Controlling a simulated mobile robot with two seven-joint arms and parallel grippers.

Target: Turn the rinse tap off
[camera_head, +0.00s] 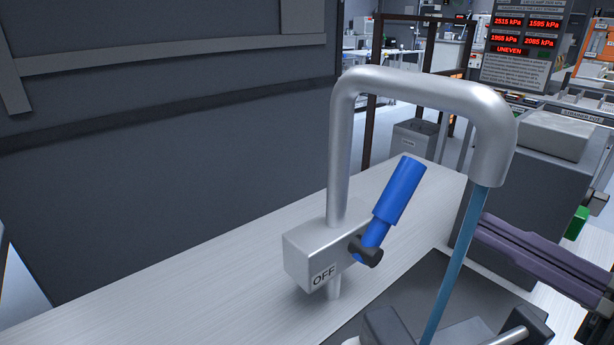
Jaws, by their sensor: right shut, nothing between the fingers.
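The rinse tap is a grey metal pipe (341,150) that rises from a box-shaped valve body (312,252) and bends over to the right. The valve body's front face carries the label OFF. A blue lever (399,190) on a dark pivot (366,250) slants up and to the right, away from that label. A blue water stream (459,262) runs down from the spout. My right gripper (481,232) comes in from the right with its fingers shut and empty. Its tips are just right of the stream in the picture, apart from the lever. My left gripper is not in view.
The tap stands on a pale counter (200,310) beside a dark sink area (425,275). Grey parts (465,332) sit at the bottom edge, partly cut off. A dark panel (180,170) stands behind at left. A pressure display (522,40) reads UNEVEN at the back right.

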